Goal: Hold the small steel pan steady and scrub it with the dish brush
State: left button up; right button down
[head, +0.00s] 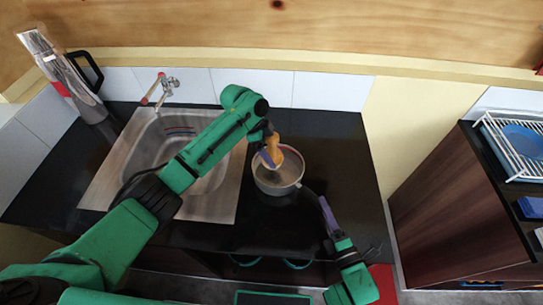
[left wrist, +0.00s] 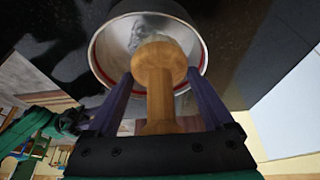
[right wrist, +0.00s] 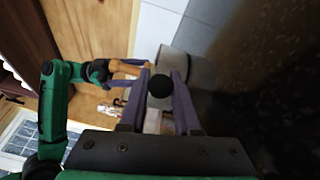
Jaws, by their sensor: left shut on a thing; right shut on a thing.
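The small steel pan (head: 275,184) stands upright on the black counter, right of the sink. My right gripper (head: 318,200) is shut on its handle at the pan's right side; the handle's dark round end (right wrist: 160,86) shows between the fingers in the right wrist view. My left gripper (head: 267,157) is shut on the wooden dish brush (head: 273,148) above the pan. In the left wrist view the brush (left wrist: 158,85) points down into the pan (left wrist: 115,45). Its handle hides its bristles, so I cannot tell whether they touch the pan's bottom.
A steel sink (head: 225,192) with a tap (head: 168,85) lies left of the pan, partly under my left arm. Bare black counter (head: 340,150) lies right of the pan. A separate dark cabinet (head: 440,205) at the right carries a white dish rack (head: 505,155) with a blue plate.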

pick_arm(q)
jog(key=shift+r, duration=1.5)
jog(key=shift+f, duration=0.15)
jog(key=shift+f, duration=3.05)
jog(key=shift+s+d+f, duration=0.1)
jog(key=shift+s+f, duration=0.1)
jog(key=shift+f, duration=0.65)
jog(key=shift+s+d, duration=0.3)
jog(key=shift+s, duration=0.3)
jog(key=shift+s+d, duration=0.25)
jog(key=shift+s, duration=0.35)
jog(key=shift+s+d, duration=0.3)
jog(key=shift+s, duration=0.3)
jog(key=shift+w+a, duration=0.15)
jog(key=shift+w, duration=0.2)
pick_arm(e)
jog(key=shift+s, duration=0.1)
pick_arm(q)
jog(key=shift+w+a, duration=0.4)
jog(key=shift+w, duration=0.45)
jog(key=shift+w+a, duration=0.4)
jog(key=shift+w, duration=0.45)
jog(key=shift+r, duration=4.05)
